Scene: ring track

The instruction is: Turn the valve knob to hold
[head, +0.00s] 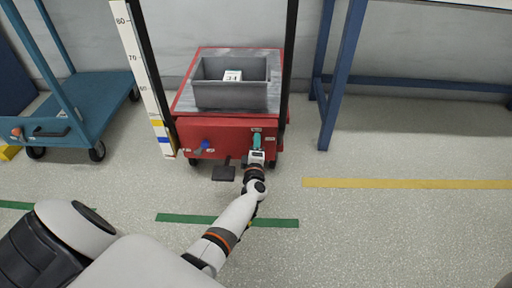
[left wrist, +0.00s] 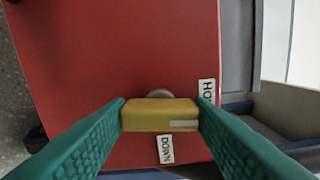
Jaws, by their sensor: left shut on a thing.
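The valve knob (left wrist: 160,112) is a yellow bar on the red front panel (left wrist: 95,50). It lies level across the left wrist view, with a white mark near its lower right. My left gripper (left wrist: 160,117) has its teal fingers closed on the knob's two ends. A white label reading "HO…" (left wrist: 206,88), partly covered, is just above the right fingertip. A "DOWN" label (left wrist: 165,149) is below the knob. In the head view my left gripper (head: 257,142) is at the right part of the red lift cart's front (head: 228,127), hiding the knob. My right gripper is out of view.
A grey bin (head: 232,97) with a labelled white item (head: 233,76) stands on the lift platform. A blue trolley (head: 85,95) stands left, a blue-legged table (head: 342,75) right. Floor at right is clear.

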